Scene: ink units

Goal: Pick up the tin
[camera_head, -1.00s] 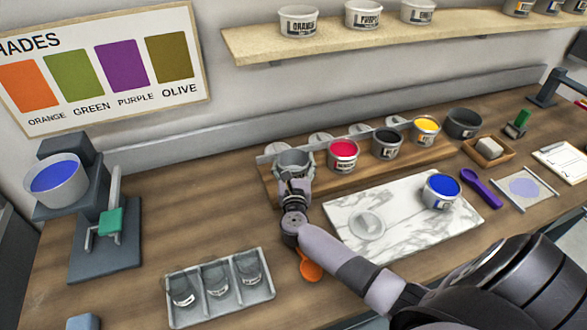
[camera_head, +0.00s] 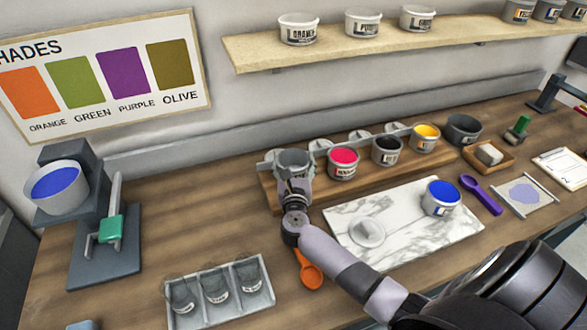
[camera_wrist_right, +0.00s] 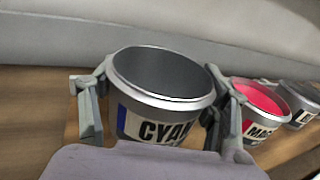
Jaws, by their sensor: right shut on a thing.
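An empty grey tin with a blue-edged "CYAN" label (camera_wrist_right: 160,85) fills the middle of the right wrist view. My right gripper (camera_wrist_right: 160,110) is shut on it, one finger on each side. In the head view the tin (camera_head: 294,163) is at the left end of the wooden rack (camera_head: 268,192), with my right gripper (camera_head: 293,180) around it from the front. I cannot tell whether its base touches the rack. My left gripper is not in view.
A red-filled tin (camera_head: 343,163) stands close right of the held tin, then a black (camera_head: 387,151) and a yellow one (camera_head: 425,138). A marble slab (camera_head: 400,245) with a blue-filled tin (camera_head: 442,198) lies in front.

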